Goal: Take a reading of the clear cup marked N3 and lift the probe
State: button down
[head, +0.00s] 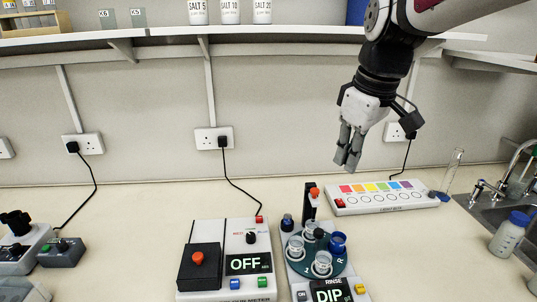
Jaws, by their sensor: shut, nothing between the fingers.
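A small machine (294,272) on the bench carries a green turntable (341,268) with several clear cups, among them a left cup (295,246), a front cup (321,263) and a back cup (310,228). The mark N3 cannot be read on any of them. A dark upright post (310,204) with an orange knob (314,192) stands at the back of the machine. The probe cannot be told apart. The machine's display (332,292) reads DIP, under the word RINSE. My gripper (347,169) is shut and empty, pointing down, above and behind the turntable, apart from everything.
A blue container (338,242) stands on the turntable's right. A meter (228,282) reading OFF stands to the left. A white strip with coloured squares (382,196) lies behind right. A sink (500,210) and bottle (509,233) are far right. A shelf (180,36) runs above.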

jog(key=w+f+n+g, duration=0.1)
jog(key=w+f+n, duration=0.2)
jog(key=w, duration=0.5)
jog(key=n+g, duration=0.1)
jog(key=n, duration=0.2)
send_near(317, 190)
jog(key=shift+w+d+f+y, duration=0.1)
jog(key=shift+w+d+y, duration=0.1)
jog(key=shift+w+y, duration=0.1)
jog(key=shift+s, duration=0.1)
jog(key=shift+a+f+b, duration=0.2)
jog(key=shift+f+b, duration=0.15)
jog(key=shift+f, duration=1.35)
jog(key=shift+a+f+b, duration=0.15)
jog(key=shift+f+b, duration=0.15)
jog(key=shift+f, duration=1.45)
